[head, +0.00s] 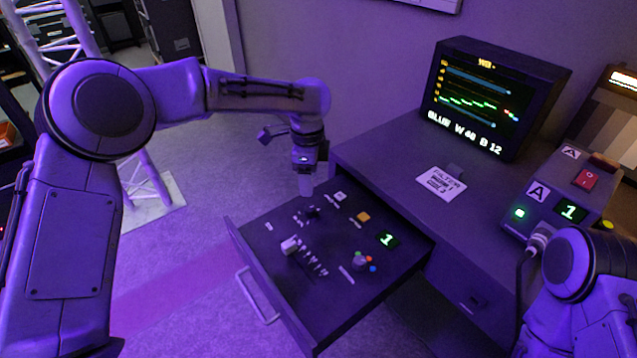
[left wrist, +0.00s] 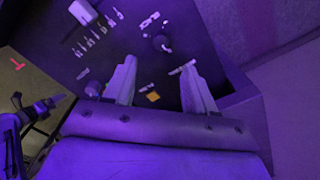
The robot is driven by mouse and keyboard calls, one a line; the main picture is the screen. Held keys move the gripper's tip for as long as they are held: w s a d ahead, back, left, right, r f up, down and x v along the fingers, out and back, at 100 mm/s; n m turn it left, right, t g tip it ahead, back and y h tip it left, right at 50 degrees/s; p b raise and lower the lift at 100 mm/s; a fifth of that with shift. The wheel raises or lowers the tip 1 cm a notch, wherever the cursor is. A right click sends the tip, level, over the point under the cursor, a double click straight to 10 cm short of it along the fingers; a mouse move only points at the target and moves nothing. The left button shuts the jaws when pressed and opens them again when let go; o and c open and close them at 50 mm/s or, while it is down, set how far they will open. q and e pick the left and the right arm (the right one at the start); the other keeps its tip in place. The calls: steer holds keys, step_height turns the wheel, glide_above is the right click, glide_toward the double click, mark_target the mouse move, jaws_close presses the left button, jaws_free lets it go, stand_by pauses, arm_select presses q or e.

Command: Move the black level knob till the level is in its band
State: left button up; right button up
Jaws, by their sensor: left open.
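My left gripper (head: 306,190) points down over the far left part of the open drawer panel. It is open, and nothing is between its fingers in the left wrist view (left wrist: 158,75). A small black knob (head: 311,212) sits on the panel just below and in front of the gripper. A dark round knob also shows in the left wrist view (left wrist: 161,42), a little beyond the gap between the fingertips and apart from them. The monitor (head: 478,98) shows blue lines and a stepped green trace with a red end. Its lower text reads "BLUE W 40 B 12". My right gripper is out of view.
The drawer (head: 273,278) also carries a white-capped control (head: 290,246), a row of small levers (head: 314,263), a grey knob with coloured dots (head: 359,261), an orange button (head: 363,216) and a green "1" display (head: 388,240). A white card (head: 441,184) lies on the desk. A box with a red switch (head: 587,179) stands right.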

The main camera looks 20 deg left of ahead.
mark_target(309, 208)
arm_select(q)
steer(key=shift+w+f, duration=0.45)
steer(key=shift+f, duration=0.2)
steer(key=f, duration=0.1)
steer(key=s+f, duration=0.1)
steer(key=f, duration=0.1)
steer(key=shift+s+a, duration=0.1)
steer(key=shift+s, duration=0.1)
steer(key=f, duration=0.5)
steer(key=shift+w+b, duration=0.3)
steer(key=shift+w, duration=0.1)
steer(key=shift+f, duration=0.35)
steer(key=shift+s, duration=0.2)
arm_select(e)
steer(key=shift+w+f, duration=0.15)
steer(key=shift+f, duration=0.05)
